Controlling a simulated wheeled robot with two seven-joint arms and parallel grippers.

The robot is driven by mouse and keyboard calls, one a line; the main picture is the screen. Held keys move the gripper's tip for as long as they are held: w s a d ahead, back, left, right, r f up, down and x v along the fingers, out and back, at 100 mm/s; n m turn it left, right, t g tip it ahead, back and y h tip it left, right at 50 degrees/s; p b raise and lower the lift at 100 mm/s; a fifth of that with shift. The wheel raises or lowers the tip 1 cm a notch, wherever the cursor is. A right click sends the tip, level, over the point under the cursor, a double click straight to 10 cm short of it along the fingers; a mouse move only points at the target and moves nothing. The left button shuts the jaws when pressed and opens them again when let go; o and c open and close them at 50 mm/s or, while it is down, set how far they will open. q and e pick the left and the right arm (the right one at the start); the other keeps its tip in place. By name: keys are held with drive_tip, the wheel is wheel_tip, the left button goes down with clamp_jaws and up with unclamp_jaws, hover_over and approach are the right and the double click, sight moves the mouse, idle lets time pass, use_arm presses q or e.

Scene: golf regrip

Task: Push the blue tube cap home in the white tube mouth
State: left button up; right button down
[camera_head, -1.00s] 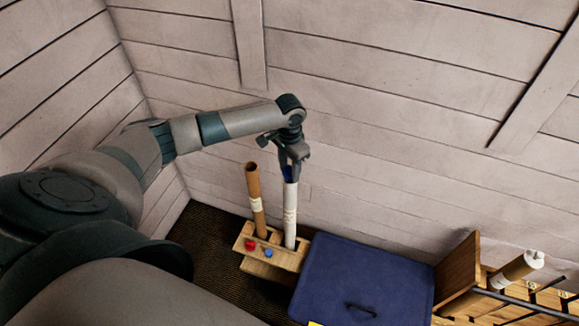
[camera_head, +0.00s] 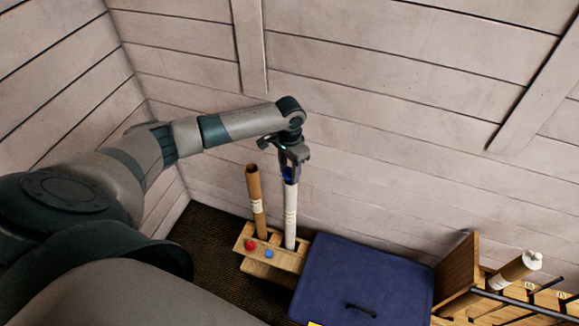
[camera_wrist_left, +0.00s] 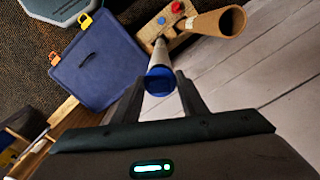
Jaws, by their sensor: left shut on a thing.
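The white tube (camera_head: 290,215) stands nearly upright in a wooden rack (camera_head: 283,259), its mouth at the top. My left gripper (camera_head: 289,176) is over the mouth, pointing down, shut on the blue tube cap (camera_head: 287,173). In the left wrist view the blue cap (camera_wrist_left: 160,82) sits between the fingertips (camera_wrist_left: 161,84), in line with the white tube (camera_wrist_left: 159,54) beyond it. The cap is at the mouth; how deep it sits is hidden by the fingers. My right gripper is not in view.
An open brown tube (camera_head: 255,200) stands in the rack close left of the white one. The rack front has a red button (camera_head: 250,246) and a blue button (camera_head: 269,253). A blue lidded box (camera_head: 362,280) is at right. A plank wall (camera_head: 400,130) rises behind.

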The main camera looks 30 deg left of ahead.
sight(290, 177)
use_arm(q)
drive_tip(key=shift+p, duration=0.45)
idle(0.6)
drive_tip(key=shift+f+b, duration=0.4)
drive_tip(key=shift+f, duration=1.15)
idle(0.4)
drive_tip(key=o, duration=0.9)
drive_tip(key=shift+r, duration=0.2)
drive_tip(key=shift+r+b, duration=2.25)
drive_tip(key=shift+r, duration=6.3)
drive_tip(key=shift+f, duration=0.1)
